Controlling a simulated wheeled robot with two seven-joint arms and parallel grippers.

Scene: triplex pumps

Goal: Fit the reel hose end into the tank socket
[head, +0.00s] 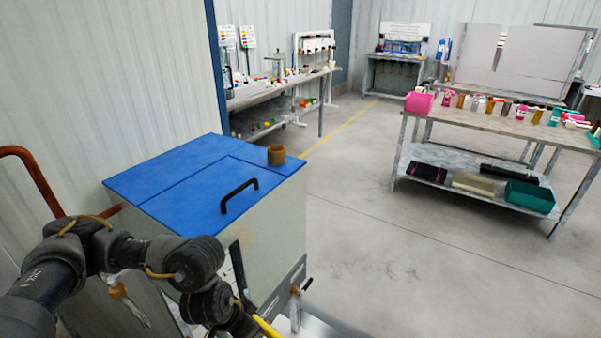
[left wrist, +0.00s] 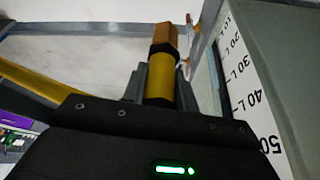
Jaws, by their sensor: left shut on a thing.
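The tank (head: 273,220) has pale walls, a blue lid (head: 185,178) and a black handle. A short brown round fitting (head: 276,154), open at the top, stands at the lid's far right corner; it looks like the socket. In the left wrist view, my left gripper (left wrist: 160,82) is shut around the yellow hose, whose orange-brown end (left wrist: 164,38) points away past the fingertips. The yellow hose (head: 265,328) also shows at the bottom of the head view. The gripper is low beside the tank's front wall, below the lid and apart from the fitting. My right gripper is out of view.
A litre scale (left wrist: 245,80) runs down the tank wall close to the right of the gripper. A small orange-handled fitting (head: 295,290) stands out low beside the tank. An orange-brown pipe (head: 35,170) curves at the left. The floor (head: 365,250) right of the tank is clear.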

